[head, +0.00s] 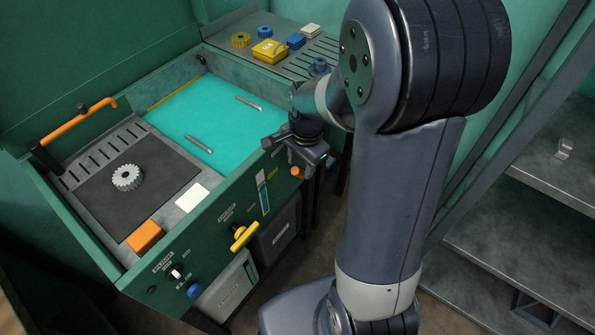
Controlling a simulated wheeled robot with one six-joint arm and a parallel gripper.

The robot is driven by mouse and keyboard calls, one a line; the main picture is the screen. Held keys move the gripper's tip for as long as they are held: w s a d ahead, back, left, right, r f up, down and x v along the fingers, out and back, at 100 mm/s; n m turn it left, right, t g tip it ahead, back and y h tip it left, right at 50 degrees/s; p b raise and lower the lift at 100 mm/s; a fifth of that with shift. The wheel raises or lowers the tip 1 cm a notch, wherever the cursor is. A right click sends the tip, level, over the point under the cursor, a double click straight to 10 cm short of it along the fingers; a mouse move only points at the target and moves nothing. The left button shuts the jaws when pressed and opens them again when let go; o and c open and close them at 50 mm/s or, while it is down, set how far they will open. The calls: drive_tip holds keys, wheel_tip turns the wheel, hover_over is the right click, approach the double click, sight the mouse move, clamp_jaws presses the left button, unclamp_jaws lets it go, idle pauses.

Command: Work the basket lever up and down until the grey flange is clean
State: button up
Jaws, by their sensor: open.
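My gripper (312,155) is at the right end of the washer's green front panel, pointing down and seen from behind and the side. Its fingers are small and partly hidden, and I see nothing held. A small orange knob (298,172) shows just below and left of it; I cannot tell whether they touch. This may be the end of the basket lever. An orange bar handle (78,122) stands at the far left of the washer. No grey flange is plain to see. The teal bath (190,115) shows two thin grey rods at its surface.
A grey toothed wheel (127,177) lies on a black mat (100,205) on the left drainboard. An orange block (145,236) and white card (191,197) lie nearby. A yellow handle (244,237) juts from the front. Small coloured parts sit on the back rack (240,25). Shelves (545,165) stand right.

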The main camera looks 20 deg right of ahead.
drive_tip(key=f, duration=0.5)
drive_tip(key=shift+w+a, duration=0.1)
drive_tip(key=shift+w, duration=0.15)
drive_tip(key=shift+r, duration=0.1)
drive_tip(key=shift+c, duration=0.5)
clamp_jaws()
